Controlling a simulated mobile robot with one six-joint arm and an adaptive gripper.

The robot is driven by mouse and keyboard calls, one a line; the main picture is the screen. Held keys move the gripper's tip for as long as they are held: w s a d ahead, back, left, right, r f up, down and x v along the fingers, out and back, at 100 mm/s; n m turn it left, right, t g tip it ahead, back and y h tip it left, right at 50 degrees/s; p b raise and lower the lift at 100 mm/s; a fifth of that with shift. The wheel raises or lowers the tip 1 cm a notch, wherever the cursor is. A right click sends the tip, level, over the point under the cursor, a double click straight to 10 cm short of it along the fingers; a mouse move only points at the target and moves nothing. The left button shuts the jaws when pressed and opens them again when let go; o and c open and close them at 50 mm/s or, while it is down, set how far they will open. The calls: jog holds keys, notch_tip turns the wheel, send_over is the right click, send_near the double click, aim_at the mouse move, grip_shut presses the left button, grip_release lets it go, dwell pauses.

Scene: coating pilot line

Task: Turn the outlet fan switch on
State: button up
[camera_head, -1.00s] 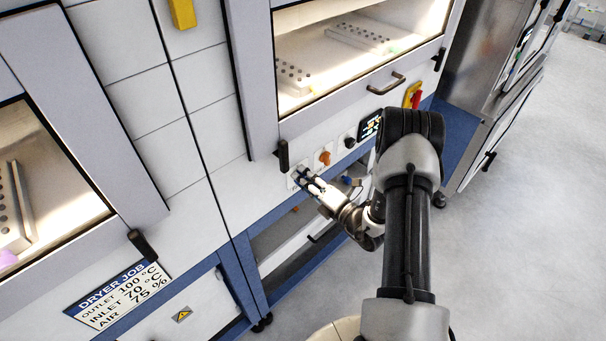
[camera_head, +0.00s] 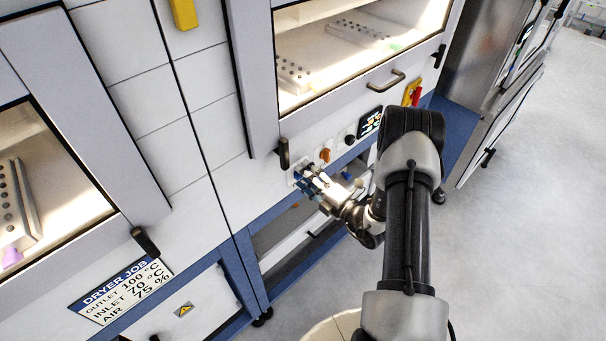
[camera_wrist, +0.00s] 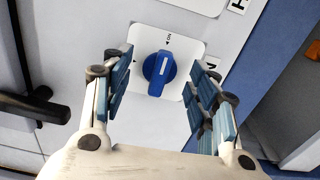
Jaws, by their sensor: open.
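A blue rotary switch (camera_wrist: 159,75) sits on a white square plate (camera_wrist: 182,48) in the wrist view. Its white pointer line points up, toward a small mark beside small lettering that looks like ON. Another mark lies left of the knob. My gripper (camera_wrist: 160,85) is open, with one blue-padded finger on each side of the knob and visible gaps between. In the head view my gripper (camera_head: 304,178) is at the lower panel of the right dryer cabinet, and it mostly hides the switch there.
An orange knob (camera_head: 325,155), a black knob (camera_head: 350,140), a small display (camera_head: 370,122) and a red-and-yellow switch (camera_head: 412,93) run along the panel to the right. A black handle (camera_head: 284,153) sticks out just above my gripper; a dark handle (camera_wrist: 35,108) shows in the wrist view.

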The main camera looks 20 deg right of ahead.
jog(key=v, duration=0.5)
jog(key=shift+s+p, duration=0.25)
jog(key=shift+p, duration=0.05)
jog(key=shift+d, duration=0.1)
